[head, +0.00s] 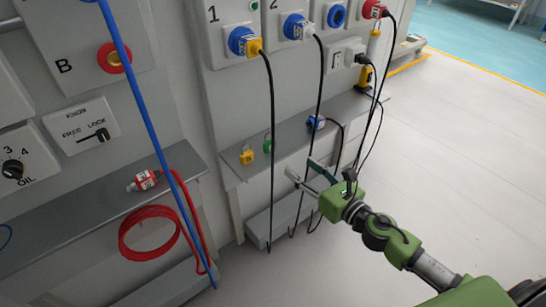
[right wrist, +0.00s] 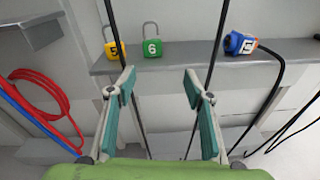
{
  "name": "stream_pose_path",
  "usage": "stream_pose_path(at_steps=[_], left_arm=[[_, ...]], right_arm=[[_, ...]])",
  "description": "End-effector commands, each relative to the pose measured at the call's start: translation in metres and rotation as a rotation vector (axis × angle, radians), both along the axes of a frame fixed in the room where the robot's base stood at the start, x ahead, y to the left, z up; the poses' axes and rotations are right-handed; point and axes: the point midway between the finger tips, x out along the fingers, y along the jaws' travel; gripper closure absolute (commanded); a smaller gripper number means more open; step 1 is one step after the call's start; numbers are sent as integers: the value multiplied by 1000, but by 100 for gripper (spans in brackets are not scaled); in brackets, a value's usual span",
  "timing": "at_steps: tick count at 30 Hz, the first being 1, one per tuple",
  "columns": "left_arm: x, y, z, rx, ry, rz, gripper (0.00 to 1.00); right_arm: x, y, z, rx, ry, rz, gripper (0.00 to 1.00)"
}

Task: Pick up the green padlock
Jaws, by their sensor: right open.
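The green padlock (head: 267,146) stands on the grey shelf (head: 238,172) below the panel, shackle up. In the right wrist view the green padlock (right wrist: 152,48) shows the number 6 and stands upright. My right gripper (head: 302,170) is in front of the shelf, to the right of the padlock in the head view. In the right wrist view my right gripper (right wrist: 160,85) has its fingers wide apart with nothing between them, and the padlock lies beyond the fingertips, apart from them. My left gripper is not in view.
A yellow padlock (right wrist: 114,49) marked 5 stands just left of the green one. A blue plug (right wrist: 239,43) lies on the shelf to the right. Black cables (head: 272,130) hang in front of the shelf. A red cable coil (head: 150,232) hangs at the left.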

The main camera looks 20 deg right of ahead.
Motion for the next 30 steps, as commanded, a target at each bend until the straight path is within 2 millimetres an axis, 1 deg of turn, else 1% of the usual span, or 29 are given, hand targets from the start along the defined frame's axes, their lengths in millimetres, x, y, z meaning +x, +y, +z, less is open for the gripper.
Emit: stream_pose_path(at_steps=[1,4,7,11,15,18,21,26,30], left_arm=[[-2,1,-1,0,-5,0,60],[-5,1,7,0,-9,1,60],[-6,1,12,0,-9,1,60],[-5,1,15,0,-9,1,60],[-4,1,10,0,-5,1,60],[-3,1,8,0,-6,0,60],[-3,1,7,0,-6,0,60],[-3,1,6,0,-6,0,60],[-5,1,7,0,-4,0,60]], right_arm=[[-1,7,1,-46,-35,25,53],[-1,14,11,-96,-72,48,53],[7,17,16,-107,-83,51,53],[26,24,16,-105,-83,49,53],[50,32,14,-103,-81,48,53],[64,37,12,-101,-79,48,53],[74,41,11,-102,-79,48,53],[81,44,9,-101,-77,48,53],[98,50,6,-99,-78,48,53]])
